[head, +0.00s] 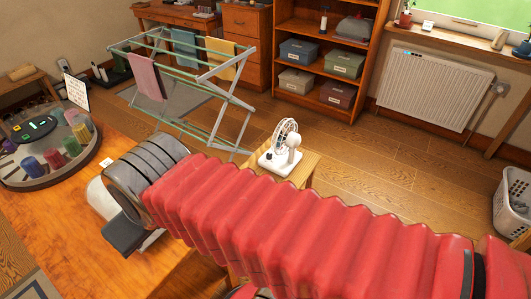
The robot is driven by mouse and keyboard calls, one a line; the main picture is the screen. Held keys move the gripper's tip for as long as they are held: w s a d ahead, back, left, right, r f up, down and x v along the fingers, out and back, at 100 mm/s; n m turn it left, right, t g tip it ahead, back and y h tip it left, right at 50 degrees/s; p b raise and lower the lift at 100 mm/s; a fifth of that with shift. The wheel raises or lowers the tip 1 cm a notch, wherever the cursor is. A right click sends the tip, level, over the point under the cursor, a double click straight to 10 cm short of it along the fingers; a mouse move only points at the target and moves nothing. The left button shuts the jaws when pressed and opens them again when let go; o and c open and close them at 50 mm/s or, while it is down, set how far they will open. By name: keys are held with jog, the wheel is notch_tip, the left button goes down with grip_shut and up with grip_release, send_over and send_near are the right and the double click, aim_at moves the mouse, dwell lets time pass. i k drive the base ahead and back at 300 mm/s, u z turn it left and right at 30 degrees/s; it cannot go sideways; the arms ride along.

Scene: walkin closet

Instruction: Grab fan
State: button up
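A small white desk fan (284,146) stands upright on a small wooden table (306,168). It has a round caged head and a square base with dark controls. My arm, in a red ribbed sleeve, crosses the foreground in front of that table and hides its lower part. The arm's grey and white end part shows at the left, over the orange-brown wooden surface, apart from the fan. My gripper's fingers cannot be made out there, so whether it is open or shut does not show.
A drying rack (190,88) with cloths stands behind and left of the fan. A round tray (38,178) with coloured spools is at the left. A shelf (316,62) with boxes, a radiator (434,90) and a white basket (514,205) stand farther off. Floor right of the fan is clear.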

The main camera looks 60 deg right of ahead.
aim_at(283, 161)
jog(key=u, duration=1.9)
jog(key=k, duration=2)
jog(key=z, duration=1)
